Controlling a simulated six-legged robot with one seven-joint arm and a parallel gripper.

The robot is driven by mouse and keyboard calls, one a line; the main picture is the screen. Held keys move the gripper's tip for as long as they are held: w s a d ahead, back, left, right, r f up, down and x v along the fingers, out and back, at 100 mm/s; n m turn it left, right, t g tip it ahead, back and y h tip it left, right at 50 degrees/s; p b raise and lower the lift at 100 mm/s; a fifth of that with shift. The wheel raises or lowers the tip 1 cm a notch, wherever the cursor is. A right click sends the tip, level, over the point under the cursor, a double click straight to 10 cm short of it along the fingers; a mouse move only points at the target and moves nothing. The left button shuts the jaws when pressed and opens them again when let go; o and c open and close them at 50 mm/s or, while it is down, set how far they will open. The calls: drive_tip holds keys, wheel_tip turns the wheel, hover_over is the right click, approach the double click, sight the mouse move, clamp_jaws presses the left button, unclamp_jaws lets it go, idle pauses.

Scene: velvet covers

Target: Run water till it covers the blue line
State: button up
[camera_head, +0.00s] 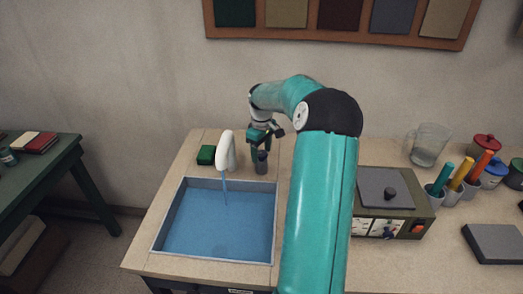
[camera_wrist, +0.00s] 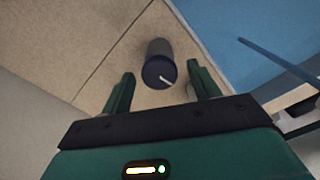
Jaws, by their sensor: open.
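The white faucet (camera_head: 226,150) stands at the back edge of the sink basin (camera_head: 184,205). A thin blue stream (camera_head: 225,190) runs from its spout into blue water (camera_head: 220,238) that spreads across the basin. I cannot make out a blue line on the basin walls. A dark cylindrical tap knob (camera_head: 262,167) stands on the counter right of the faucet. In the wrist view the knob (camera_wrist: 160,66) has a pale mark on its top. My gripper (camera_head: 261,155) is above the knob. In the wrist view its open fingers (camera_wrist: 162,76) are either side of the knob, with gaps showing.
A green sponge (camera_head: 206,155) lies left of the faucet. Right of my arm are a dark green box (camera_head: 403,220) with a grey top, a glass jug (camera_head: 428,145), coloured-handled tools in cups (camera_head: 452,193) and lidded pots (camera_head: 482,148). A green table (camera_head: 52,165) stands left.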

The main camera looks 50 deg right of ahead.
sight(261, 153)
drive_tip(key=c, duration=1)
drive_tip(key=shift+n, duration=2)
drive_tip(key=shift+r, duration=0.1)
drive_tip(key=o, duration=1)
wheel_tip(261, 153, up, 14)
